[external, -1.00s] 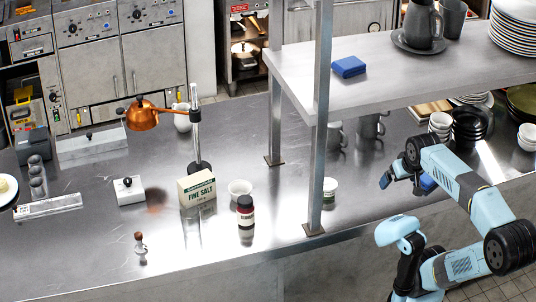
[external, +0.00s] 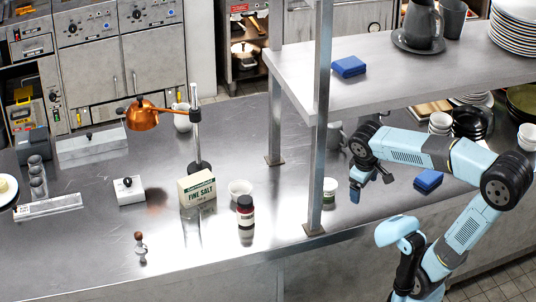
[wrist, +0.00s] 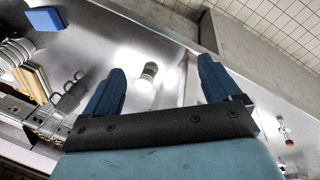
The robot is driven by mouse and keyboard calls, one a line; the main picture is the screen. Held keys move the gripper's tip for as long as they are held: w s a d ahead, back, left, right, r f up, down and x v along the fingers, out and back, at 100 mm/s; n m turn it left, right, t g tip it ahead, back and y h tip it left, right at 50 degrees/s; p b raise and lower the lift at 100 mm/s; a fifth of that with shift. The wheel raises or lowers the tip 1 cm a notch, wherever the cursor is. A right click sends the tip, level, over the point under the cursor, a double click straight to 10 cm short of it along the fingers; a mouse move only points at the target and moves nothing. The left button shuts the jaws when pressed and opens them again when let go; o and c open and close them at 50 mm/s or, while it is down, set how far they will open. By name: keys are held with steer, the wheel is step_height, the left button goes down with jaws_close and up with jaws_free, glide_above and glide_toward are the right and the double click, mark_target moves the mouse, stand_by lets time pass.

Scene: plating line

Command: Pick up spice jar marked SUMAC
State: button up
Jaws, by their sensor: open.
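A small pale jar with a dark green band (external: 329,190) stands on the steel counter just right of the post. A jar with a dark lid and a red-and-white label (external: 245,218) stands left of the post. I cannot read the word on either jar. My gripper (external: 370,188) is open and empty above the counter, to the right of the green-banded jar. In the wrist view my gripper (wrist: 160,68) has its fingers wide apart. A pale jar with a dark green band (wrist: 147,75) shows in the gap between them, farther off and untouched.
A metal post (external: 318,130) rises left of the green-banded jar and carries a shelf (external: 400,75) overhead. A blue block (external: 428,180) lies to the right.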

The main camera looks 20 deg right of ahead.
steer(key=a+f+n+h, duration=0.25)
steer(key=a+n, duration=0.25)
steer(key=a, duration=0.5)
steer(key=n+t+y, duration=0.7)
steer(key=n+t, duration=0.8)
steer(key=n, duration=1.1)
glide_toward(250, 213)
steer(key=shift+s+d+h, duration=0.2)
steer(key=shift+s+h, duration=0.05)
steer(key=shift+s, duration=0.05)
steer(key=shift+w+a, duration=0.15)
steer(key=w, duration=0.5)
steer(key=w+a, duration=0.1)
steer(key=w, duration=0.2)
steer(key=shift+w+a, duration=0.1)
steer(key=shift+w+a+f, duration=0.1)
steer(key=shift+w+a, duration=0.05)
steer(key=shift+w, duration=0.7)
steer(key=shift+w+a+f, duration=0.1)
steer(key=shift+w+a, duration=0.1)
steer(key=shift+w, duration=0.7)
steer(key=shift+w+a, duration=0.15)
steer(key=shift+w, duration=0.7)
steer(key=c, duration=1.2)
